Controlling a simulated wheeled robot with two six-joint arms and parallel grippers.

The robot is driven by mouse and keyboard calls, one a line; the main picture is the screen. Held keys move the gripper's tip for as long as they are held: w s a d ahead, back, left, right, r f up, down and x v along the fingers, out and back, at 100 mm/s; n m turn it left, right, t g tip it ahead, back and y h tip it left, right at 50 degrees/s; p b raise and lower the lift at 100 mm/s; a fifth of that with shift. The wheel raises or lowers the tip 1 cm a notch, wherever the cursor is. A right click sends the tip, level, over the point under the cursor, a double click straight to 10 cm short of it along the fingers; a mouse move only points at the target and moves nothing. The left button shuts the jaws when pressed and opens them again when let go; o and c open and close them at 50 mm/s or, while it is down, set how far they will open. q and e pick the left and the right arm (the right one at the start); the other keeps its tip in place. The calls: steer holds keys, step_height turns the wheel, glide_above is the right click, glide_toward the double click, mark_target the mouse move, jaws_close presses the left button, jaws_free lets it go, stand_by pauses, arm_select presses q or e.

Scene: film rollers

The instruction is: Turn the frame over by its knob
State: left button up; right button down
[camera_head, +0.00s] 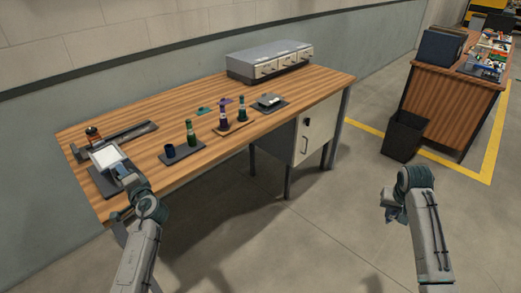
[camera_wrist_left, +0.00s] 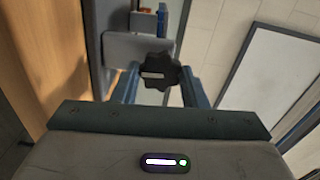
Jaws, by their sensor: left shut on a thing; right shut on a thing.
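The white-faced frame (camera_head: 108,157) is at the left end of the wooden bench, above a dark base plate. My left gripper (camera_head: 124,173) is at its near side. In the left wrist view the black lobed knob (camera_wrist_left: 160,71) lies between the two blue fingers of the left gripper, which is shut on it. A large white panel with a grey border (camera_wrist_left: 272,80) shows at the right of that view, tilted. My right gripper (camera_head: 391,208) is low over the floor, well away from the bench. It is shut, and what it holds cannot be made out.
A grey drawer unit (camera_head: 270,61) sits at the back. A black bin (camera_head: 405,135) and a second desk (camera_head: 452,100) stand at right.

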arm_select(q)
steer(key=shift+f+m, duration=0.1)
steer(key=shift+m, duration=0.4)
arm_select(e)
steer(key=shift+r, duration=0.2)
arm_select(q)
steer(key=o, duration=1)
arm_select(e)
step_height(320, 180, down, 3)
steer(key=shift+r+b, duration=0.15)
steer(key=shift+b, duration=1.05)
arm_select(q)
steer(key=shift+v, duration=6.1)
